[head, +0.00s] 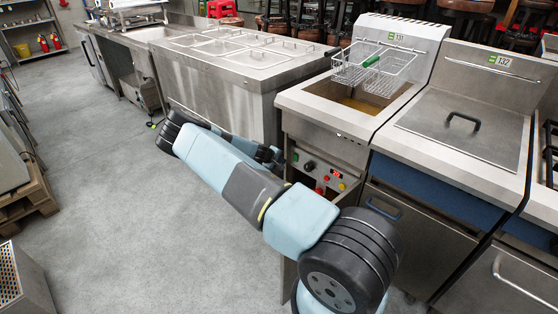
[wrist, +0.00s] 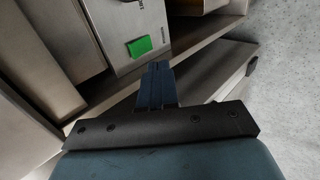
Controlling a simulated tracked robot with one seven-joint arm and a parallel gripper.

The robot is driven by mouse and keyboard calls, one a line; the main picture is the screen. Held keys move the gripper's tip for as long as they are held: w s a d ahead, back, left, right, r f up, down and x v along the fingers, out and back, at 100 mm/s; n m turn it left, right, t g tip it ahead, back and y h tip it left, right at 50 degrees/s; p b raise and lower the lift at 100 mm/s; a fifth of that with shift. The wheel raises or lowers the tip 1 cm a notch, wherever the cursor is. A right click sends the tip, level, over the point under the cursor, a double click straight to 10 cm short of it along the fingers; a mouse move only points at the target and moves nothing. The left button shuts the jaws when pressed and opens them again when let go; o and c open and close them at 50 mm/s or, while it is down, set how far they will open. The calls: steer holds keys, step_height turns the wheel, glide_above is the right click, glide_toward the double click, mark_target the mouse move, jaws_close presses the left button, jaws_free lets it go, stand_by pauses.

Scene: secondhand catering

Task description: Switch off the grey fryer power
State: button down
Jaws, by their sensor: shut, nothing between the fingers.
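The grey fryer (head: 345,122) stands right of centre in the head view, with a wire basket (head: 372,68) over its open vat. Its front control panel (head: 326,178) carries a dark knob, a small red display, red buttons and a yellow button. My arm reaches across in front of it. My gripper (head: 274,155) is beside the panel's left side, partly hidden by my arm. In the wrist view my gripper (wrist: 157,72) is shut and empty, just below a green rectangular piece (wrist: 139,47) on a steel face. I cannot tell whether they touch.
A second fryer (head: 470,135) with a closed lid and blue front band stands directly right. A steel counter with lidded wells (head: 215,85) is on the left. A wooden pallet (head: 30,200) lies at the far left. The grey floor (head: 120,200) between is clear.

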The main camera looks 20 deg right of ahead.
mark_target(295, 159)
steer(key=d+f, duration=0.1)
steer(key=d, duration=0.1)
steer(key=w+d+f, duration=0.1)
steer(key=d, duration=0.1)
steer(key=w+d+f, duration=0.1)
steer(key=d, duration=0.1)
steer(key=shift+w+d, duration=0.15)
steer(key=shift+w, duration=0.1)
steer(key=shift+w+d, duration=0.2)
steer(key=shift+d, duration=0.25)
steer(key=shift+w+a+r, duration=0.1)
steer(key=shift+a, duration=0.05)
